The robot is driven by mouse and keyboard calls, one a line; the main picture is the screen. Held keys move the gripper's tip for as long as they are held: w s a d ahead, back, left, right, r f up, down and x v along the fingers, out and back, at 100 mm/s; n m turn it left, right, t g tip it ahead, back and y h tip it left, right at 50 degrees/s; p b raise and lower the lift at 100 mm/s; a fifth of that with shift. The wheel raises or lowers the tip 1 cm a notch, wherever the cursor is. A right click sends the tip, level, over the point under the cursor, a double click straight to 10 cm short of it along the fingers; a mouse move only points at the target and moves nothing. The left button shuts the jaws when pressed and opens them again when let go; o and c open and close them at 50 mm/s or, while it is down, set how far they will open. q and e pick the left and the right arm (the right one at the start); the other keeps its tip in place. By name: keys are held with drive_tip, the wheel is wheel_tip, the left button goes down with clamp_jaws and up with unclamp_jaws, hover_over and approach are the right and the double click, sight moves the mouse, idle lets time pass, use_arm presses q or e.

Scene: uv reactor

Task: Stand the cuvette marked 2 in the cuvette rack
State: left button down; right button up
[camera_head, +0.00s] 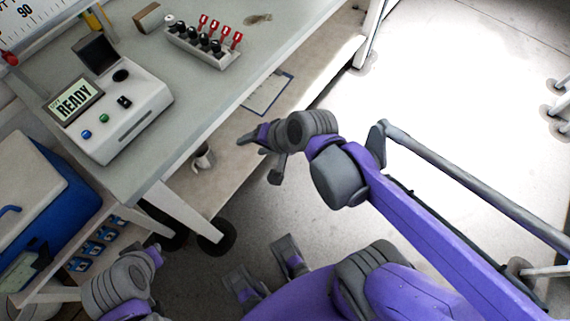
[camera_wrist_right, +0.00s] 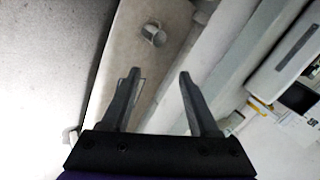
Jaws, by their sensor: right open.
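I cannot make out a cuvette marked 2 in either view. A pale rack (camera_head: 200,47) with a row of black-topped pieces and several red upright pieces stands at the back of the bench; I cannot tell whether it is the cuvette rack. My right gripper (camera_head: 260,158) is out in front of the bench edge, over the lower shelf, far from the rack. In the right wrist view its two fingers (camera_wrist_right: 157,88) are apart with nothing between them. Part of my left arm shows at the bottom left, but its gripper does not show.
A white device (camera_head: 130,115) reading READY stands on the bench (camera_head: 185,125). A mug (camera_head: 203,158) and a clipboard (camera_head: 266,92) are on the lower shelf. A blue box (camera_head: 45,200) is at the left. The floor at the right is mostly clear.

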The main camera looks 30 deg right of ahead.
drive_tip(key=s+d+f+n+g+h, duration=0.1)
drive_tip(key=s+d+f+n+h, duration=0.2)
drive_tip(key=s+n, duration=0.4)
drive_tip(key=shift+s+d+f+n+g, duration=0.35)
drive_tip(key=shift+f+n, duration=0.25)
drive_tip(key=shift+n, duration=0.6)
